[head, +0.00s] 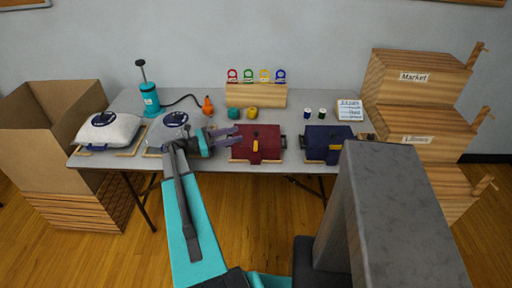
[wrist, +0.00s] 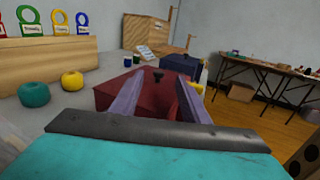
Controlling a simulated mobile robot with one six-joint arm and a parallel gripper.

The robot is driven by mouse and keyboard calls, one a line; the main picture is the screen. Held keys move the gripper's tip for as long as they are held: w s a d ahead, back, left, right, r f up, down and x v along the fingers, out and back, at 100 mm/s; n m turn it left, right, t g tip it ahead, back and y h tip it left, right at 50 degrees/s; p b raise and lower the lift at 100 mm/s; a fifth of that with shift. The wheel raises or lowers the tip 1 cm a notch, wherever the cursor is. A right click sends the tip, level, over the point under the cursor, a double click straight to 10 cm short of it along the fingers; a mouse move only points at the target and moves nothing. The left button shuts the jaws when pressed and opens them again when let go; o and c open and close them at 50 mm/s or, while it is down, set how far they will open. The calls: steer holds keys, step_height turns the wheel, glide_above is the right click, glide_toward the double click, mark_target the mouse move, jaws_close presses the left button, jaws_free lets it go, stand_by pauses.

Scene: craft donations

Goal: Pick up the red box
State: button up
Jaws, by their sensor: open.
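The red box (head: 257,143) is dark red with a yellow latch on its front and lies near the front edge of the table, about the middle. In the wrist view the red box (wrist: 118,92) is straight ahead, partly hidden behind my fingers. My gripper (head: 237,135) is open and empty, just left of the box in the head view, pointing right toward it. In the wrist view the two purple-grey fingers of my gripper (wrist: 152,98) are spread apart with the box beyond and between them. I cannot tell whether a fingertip touches the box.
A dark blue box (head: 328,143) stands to the right on the table (head: 205,103). Yarn balls and a wooden rack (head: 256,95) are behind the red box. White sacks (head: 108,130) and a teal pump (head: 150,98) are left. Stacked wooden bins (head: 415,85) stand right.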

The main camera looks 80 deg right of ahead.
mark_target(250, 138)
steer(key=shift+f, duration=0.95)
steer(key=shift+s+d+p, duration=0.3)
steer(key=shift+s, duration=0.25)
steer(key=shift+s, duration=0.1)
steer(key=shift+p+x, duration=0.95)
steer(key=shift+x, duration=2.1)
jaws_close()
